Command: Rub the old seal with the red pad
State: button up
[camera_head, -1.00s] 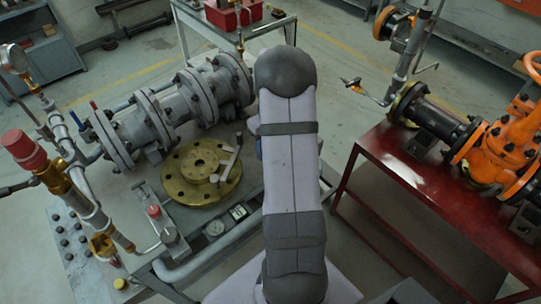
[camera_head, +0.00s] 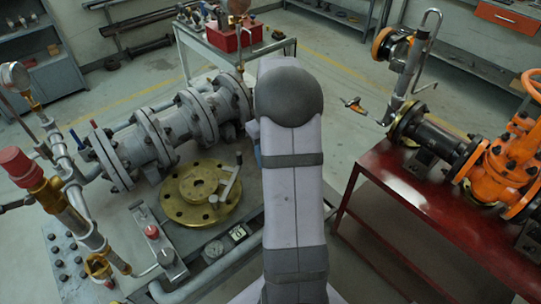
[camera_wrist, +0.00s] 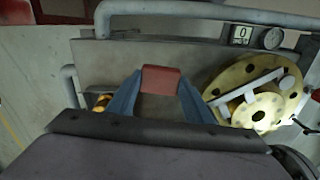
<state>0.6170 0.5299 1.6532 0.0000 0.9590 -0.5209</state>
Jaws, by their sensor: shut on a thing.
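The red pad (camera_wrist: 161,79) shows in the wrist view, held between the two blue fingers of my gripper (camera_wrist: 160,87). The pad and fingers are over the grey bench, to the left of the brass flange (camera_wrist: 262,93) and apart from it in the picture. In the head view my arm hides the gripper and pad. The brass flange (camera_head: 201,194) lies flat on the bench with a grey metal tool (camera_head: 229,183) across its right side. I cannot make out the old seal as a separate thing.
A grey flanged pipe (camera_head: 150,140) lies behind the brass flange. A brass pipe fitting with a red cap (camera_head: 22,166) stands at left. A gauge (camera_head: 214,249) and counter (camera_head: 238,233) sit at the bench's front. A red table (camera_head: 400,195) with an orange valve (camera_head: 500,150) stands right.

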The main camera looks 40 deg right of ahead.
jog(key=w+a+r+m+p, duration=0.3)
jog(key=w+a+r, duration=0.15)
jog(key=r, duration=0.35)
jog(key=w+a+b, duration=0.1)
jog(key=a+b, duration=0.2)
jog(key=a, duration=1.8)
jog(key=s+d+r+p, duration=0.3)
jog(key=d+r+p, duration=0.1)
jog(key=p, duration=1.3)
jog(key=w+f+n, duration=0.3)
jog(key=w+n, duration=0.3)
jog(key=n, duration=0.6)
jog(key=shift+w+d+f, duration=0.25)
jog(key=shift+w+f, duration=0.1)
